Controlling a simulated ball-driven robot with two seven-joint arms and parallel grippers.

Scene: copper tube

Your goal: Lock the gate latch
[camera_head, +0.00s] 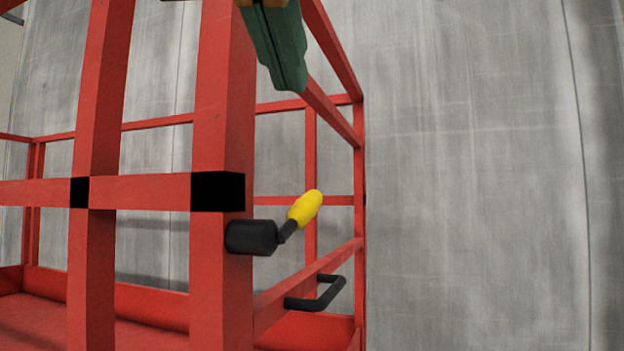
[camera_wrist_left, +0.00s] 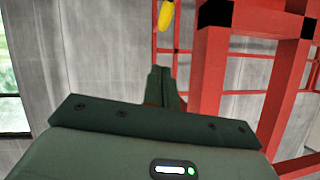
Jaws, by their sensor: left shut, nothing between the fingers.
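The gate latch has a yellow grip (camera_head: 305,207) on a bent black lever from a black cylinder (camera_head: 251,237) on the right side of a red gate post (camera_head: 222,130). The grip points up and to the right. My left gripper (camera_head: 291,80) is green and hangs from the top edge of the head view, above the grip and apart from it. Its fingers are shut together and empty. In the left wrist view, my left gripper (camera_wrist_left: 162,82) points up, with the yellow grip (camera_wrist_left: 166,17) beyond its tips. My right gripper is in neither view.
Red cage rails (camera_head: 330,37) run behind and to the right of the latch. A black handle (camera_head: 322,296) sits low on a rail. Black sleeves (camera_head: 218,191) mark the crossbar. A grey wall (camera_head: 470,170) stands behind, with clear space at the right.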

